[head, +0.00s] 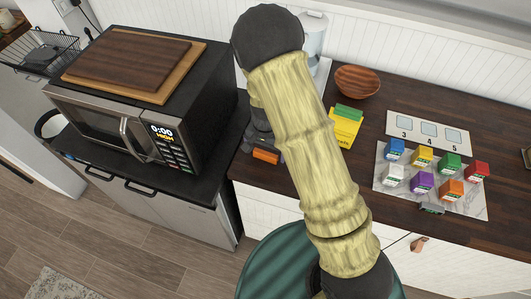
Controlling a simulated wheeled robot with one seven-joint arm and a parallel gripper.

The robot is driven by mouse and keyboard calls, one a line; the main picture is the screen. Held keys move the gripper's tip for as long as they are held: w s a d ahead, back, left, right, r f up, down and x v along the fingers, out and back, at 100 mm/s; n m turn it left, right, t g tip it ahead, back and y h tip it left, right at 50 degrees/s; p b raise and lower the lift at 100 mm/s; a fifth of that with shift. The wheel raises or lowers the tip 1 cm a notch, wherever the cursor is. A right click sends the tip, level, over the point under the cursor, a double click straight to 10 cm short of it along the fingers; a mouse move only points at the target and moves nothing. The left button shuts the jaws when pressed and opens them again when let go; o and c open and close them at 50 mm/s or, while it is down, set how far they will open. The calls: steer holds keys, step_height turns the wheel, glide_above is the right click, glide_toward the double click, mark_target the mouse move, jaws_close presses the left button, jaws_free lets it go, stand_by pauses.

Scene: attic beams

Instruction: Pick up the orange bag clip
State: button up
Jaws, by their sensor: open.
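A small orange block-like piece (266,156), which looks like the orange bag clip, lies near the front edge of the wooden counter, just left of my arm. My gripper (262,146) is dark and partly hidden behind my arm. It is open and points down close above the orange piece. I cannot tell whether the fingers touch it or are around it.
A black microwave (130,105) with wooden boards (130,62) on top stands at left. Behind my arm are a yellow box (345,127) and a wooden bowl (357,80). Several small coloured boxes stand on a marble board (468,209) at right, before a numbered card (428,131).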

mark_target(265, 153)
steer(key=shift+f, duration=0.9)
steer(key=c, duration=1)
steer(key=shift+o, duration=0.2)
steer(key=shift+r, duration=0.1)
step_height(265, 153, up, 10)
steer(key=shift+f+b, duration=0.1)
steer(key=shift+b, duration=0.6)
steer(key=shift+c, duration=0.2)
steer(key=shift+s, duration=0.1)
